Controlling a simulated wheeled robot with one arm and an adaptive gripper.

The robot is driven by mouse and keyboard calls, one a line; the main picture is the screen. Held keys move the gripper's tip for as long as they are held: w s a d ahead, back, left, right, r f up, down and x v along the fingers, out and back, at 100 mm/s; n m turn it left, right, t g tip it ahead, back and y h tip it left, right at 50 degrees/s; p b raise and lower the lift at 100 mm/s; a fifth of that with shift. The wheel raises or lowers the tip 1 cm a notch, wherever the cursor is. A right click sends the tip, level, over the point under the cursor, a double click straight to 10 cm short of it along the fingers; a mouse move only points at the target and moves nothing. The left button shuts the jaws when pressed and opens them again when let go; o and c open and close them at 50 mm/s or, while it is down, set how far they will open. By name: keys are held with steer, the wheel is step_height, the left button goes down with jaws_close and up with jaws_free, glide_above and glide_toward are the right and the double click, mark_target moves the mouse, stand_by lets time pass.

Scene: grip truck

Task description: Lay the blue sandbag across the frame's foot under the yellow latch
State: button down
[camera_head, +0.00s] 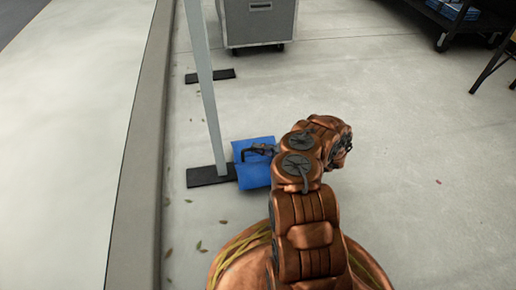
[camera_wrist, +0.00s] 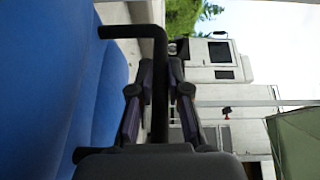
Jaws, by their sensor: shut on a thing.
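The blue sandbag (camera_head: 254,176) is beside the right end of the frame's black foot (camera_head: 205,177), low over the floor. I cannot tell whether it touches the foot or the ground. My gripper (camera_head: 262,150) is at the middle of the sandbag, partly hidden by my arm. In the wrist view the sandbag's blue cloth (camera_wrist: 40,90) fills the left side. There my gripper (camera_wrist: 158,108) is shut on the bag's black handle (camera_wrist: 157,65), which runs between the two fingers. The grey frame post (camera_head: 208,95) rises from the foot. No yellow latch shows in either view.
A second black foot (camera_head: 210,75) lies farther back. A grey wheeled case (camera_head: 258,25) stands at the back, and a dark cart (camera_head: 455,20) at the back right. A kerb (camera_head: 148,150) runs along the left. The floor to the right is mostly clear.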

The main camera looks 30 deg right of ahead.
steer(key=shift+f, duration=0.2)
stand_by(0.3)
steer(key=c, duration=1.1)
jaws_free()
steer(key=shift+f, duration=0.1)
steer(key=shift+c, duration=0.2)
steer(key=shift+r, duration=0.5)
steer(key=shift+s+d+r, duration=0.15)
steer(key=shift+s+r, duration=0.05)
steer(key=p+v, duration=0.3)
steer(key=v, duration=0.8)
steer(key=shift+s+d+f+p, duration=0.2)
steer(key=shift+p, duration=0.15)
